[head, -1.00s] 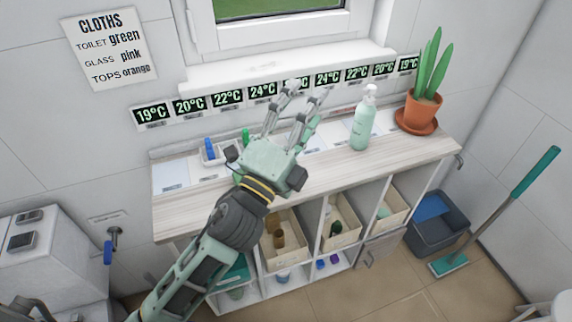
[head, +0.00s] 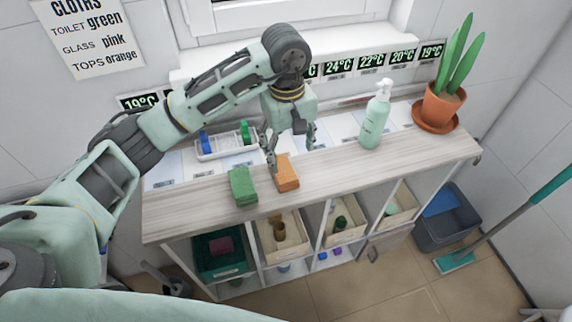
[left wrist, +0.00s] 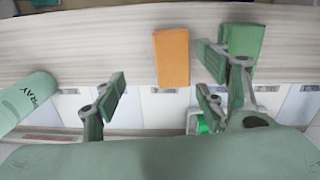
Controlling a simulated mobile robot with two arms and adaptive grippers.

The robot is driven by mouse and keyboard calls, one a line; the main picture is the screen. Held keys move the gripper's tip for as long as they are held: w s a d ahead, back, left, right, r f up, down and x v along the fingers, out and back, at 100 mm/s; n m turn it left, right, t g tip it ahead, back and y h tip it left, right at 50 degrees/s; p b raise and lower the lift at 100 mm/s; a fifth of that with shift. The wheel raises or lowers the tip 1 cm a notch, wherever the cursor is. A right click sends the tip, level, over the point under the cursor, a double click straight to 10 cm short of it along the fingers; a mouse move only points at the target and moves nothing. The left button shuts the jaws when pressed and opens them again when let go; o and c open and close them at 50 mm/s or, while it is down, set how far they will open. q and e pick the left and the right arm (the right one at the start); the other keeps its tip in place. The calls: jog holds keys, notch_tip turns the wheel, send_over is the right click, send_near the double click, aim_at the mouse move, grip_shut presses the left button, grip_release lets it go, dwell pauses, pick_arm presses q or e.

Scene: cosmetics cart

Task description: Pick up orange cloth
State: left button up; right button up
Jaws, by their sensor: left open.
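The orange cloth (head: 286,172) is a folded block lying on the wooden shelf top (head: 330,176). It also shows in the left wrist view (left wrist: 172,57). My left gripper (head: 290,155) points down over the back of the cloth, open and empty. In the left wrist view its fingers (left wrist: 160,92) are spread wide, with the cloth ahead of the gap between them. A green cloth (head: 243,187) lies just left of the orange one; in the left wrist view it (left wrist: 242,40) is partly behind a finger. My right gripper is not in view.
A white tray (head: 226,151) with blue and green items sits behind the cloths. A spray bottle (head: 376,118) and a potted plant (head: 437,105) stand to the right. Bins (head: 282,238) fill the shelves below. The shelf top right of the orange cloth is clear.

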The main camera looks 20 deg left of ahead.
aim_at(284, 167)
pick_arm(q)
jog(key=shift+w+a, duration=0.1)
jog(key=shift+a, duration=0.45)
jog(key=shift+s+f+p, duration=0.2)
jog(key=shift+f+p, duration=0.2)
jog(key=shift+f, duration=0.45)
jog(key=f, duration=0.1)
jog(key=f+p, duration=0.1)
jog(key=f, duration=0.1)
jog(key=f+p, duration=0.1)
jog(key=f, duration=0.1)
jog(key=shift+s+a, duration=0.1)
jog(key=shift+s, duration=0.15)
jog(key=shift+w+f, duration=0.1)
jog(key=shift+f, duration=0.25)
jog(key=shift+c, duration=0.5)
jog(key=c, duration=1.1)
